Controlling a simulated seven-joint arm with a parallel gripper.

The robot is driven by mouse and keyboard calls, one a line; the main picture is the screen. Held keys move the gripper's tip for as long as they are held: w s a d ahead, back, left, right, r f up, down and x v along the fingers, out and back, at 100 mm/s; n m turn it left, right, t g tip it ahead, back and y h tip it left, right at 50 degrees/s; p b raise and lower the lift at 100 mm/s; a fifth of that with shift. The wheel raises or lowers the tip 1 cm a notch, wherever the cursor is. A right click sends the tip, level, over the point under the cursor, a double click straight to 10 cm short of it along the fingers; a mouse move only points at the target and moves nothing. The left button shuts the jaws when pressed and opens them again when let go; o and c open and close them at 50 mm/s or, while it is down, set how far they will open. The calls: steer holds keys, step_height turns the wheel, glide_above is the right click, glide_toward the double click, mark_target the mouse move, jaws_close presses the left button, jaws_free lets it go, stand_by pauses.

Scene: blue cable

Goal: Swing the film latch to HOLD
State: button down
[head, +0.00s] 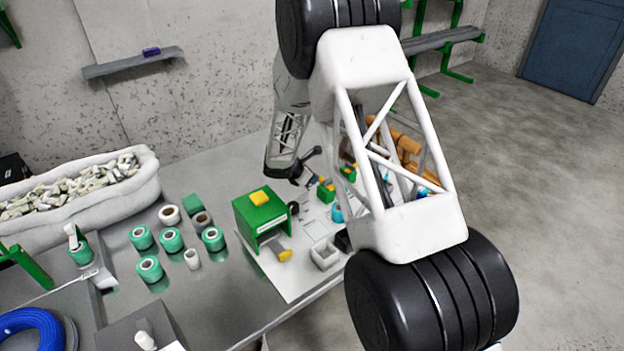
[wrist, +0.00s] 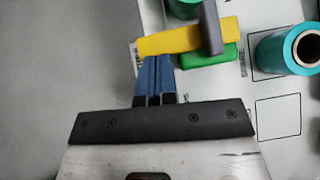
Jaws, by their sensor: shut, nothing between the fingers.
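In the wrist view, a yellow bar (wrist: 165,43), which looks like the film latch, lies slantwise across a green block (wrist: 208,56). A dark grey piece (wrist: 212,28) crosses over the bar near its right part. My gripper (wrist: 155,58) has its blue fingers shut together with nothing between them. The fingertips are at the lower edge of the bar's left part; I cannot tell whether they touch it. Small lettering shows at the bar's left and right of the green block, too small to read. In the head view, small green-and-yellow fixtures (head: 326,190) stand beside my arm's end.
A teal roll (wrist: 295,50) lies close on the right in the wrist view. Several green spools (head: 172,240) stand to the left. My arm hides the board's right side.

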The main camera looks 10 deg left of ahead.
steer(key=shift+w+m+g, duration=0.2)
steer(key=shift+m+g, duration=0.1)
steer(key=shift+m, duration=0.1)
steer(key=shift+w+d+m+g+h, duration=0.2)
steer(key=shift+w+m+g+h, duration=0.45)
steer(key=shift+m, duration=0.45)
steer(key=m+g, duration=0.1)
steer(key=w+d+m+g, duration=0.1)
steer(key=m, duration=0.1)
steer(key=m+g+h, duration=0.1)
steer(key=shift+w+d+g, duration=0.25)
steer(key=shift+w, duration=0.1)
steer(key=d+m+g, duration=0.1)
steer(key=m, duration=0.1)
steer(key=w+d+m+g, duration=0.1)
steer(key=m+g, duration=0.1)
steer(key=m, duration=0.1)
steer(key=shift+w+g+y, duration=0.1)
steer(key=shift+g+y, duration=0.15)
steer(key=shift+g, duration=0.05)
steer(key=shift+w+d+m+g+y, duration=0.1)
steer(key=shift+d+m+g+y, duration=0.5)
steer(key=shift+m, duration=0.45)
steer(key=shift+d+m+g+y, duration=0.3)
steer(key=shift+d+m+g, duration=0.2)
steer(key=shift+m+g, duration=0.45)
